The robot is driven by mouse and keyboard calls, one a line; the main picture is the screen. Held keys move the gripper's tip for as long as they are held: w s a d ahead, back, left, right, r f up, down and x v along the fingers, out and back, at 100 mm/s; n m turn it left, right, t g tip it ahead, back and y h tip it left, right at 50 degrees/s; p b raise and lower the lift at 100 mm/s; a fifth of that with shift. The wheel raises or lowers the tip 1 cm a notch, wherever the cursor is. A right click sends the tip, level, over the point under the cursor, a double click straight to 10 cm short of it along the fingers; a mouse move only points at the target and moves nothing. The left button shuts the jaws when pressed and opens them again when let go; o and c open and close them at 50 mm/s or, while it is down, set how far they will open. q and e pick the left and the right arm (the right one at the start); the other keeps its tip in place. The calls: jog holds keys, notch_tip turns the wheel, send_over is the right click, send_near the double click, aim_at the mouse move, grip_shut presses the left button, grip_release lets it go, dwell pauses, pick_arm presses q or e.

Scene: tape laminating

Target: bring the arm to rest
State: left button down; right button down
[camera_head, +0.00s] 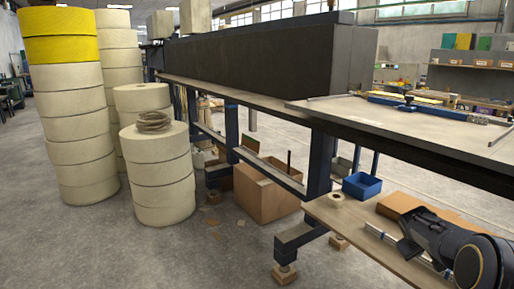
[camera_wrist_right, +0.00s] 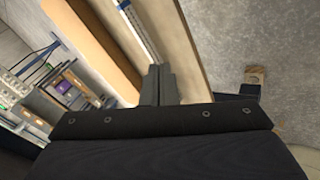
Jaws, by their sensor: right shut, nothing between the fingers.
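My right arm (camera_head: 462,250) comes in at the lower right of the head view, over a low wooden shelf (camera_head: 340,222). In the right wrist view my right gripper (camera_wrist_right: 158,70) is shut, with its two dark fingers together and nothing between them. The fingers point over the wooden shelf (camera_wrist_right: 188,50), close to a silver rail (camera_wrist_right: 140,28) in that picture. I cannot tell whether they touch anything. My left arm and gripper are not in view.
A brown cardboard box (camera_head: 425,212) lies on the shelf beside my right arm. A long table (camera_head: 350,113) runs above it with a blue tool (camera_head: 400,103) on top. A blue bin (camera_head: 361,186) sits below. Stacked rolls (camera_head: 75,110) stand on the floor at left.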

jog(key=s+a+r+m+y, duration=0.2)
jog(key=s+a+r+y, duration=0.3)
jog(key=s+a, duration=0.55)
jog(key=s+a+m+t+y, duration=0.1)
jog(key=s+a+y, duration=0.1)
jog(key=s+a, duration=0.85)
jog(key=s+a+m+y, duration=0.1)
jog(key=s+a+y, duration=0.2)
jog(key=s+a, duration=0.8)
jog(key=s+d+r+p, duration=0.1)
jog(key=s+r+p, duration=0.1)
jog(key=r+p, duration=0.7)
jog(key=s+d+r+p, duration=0.1)
jog(key=s+r+p, duration=0.1)
jog(key=r+p, duration=0.7)
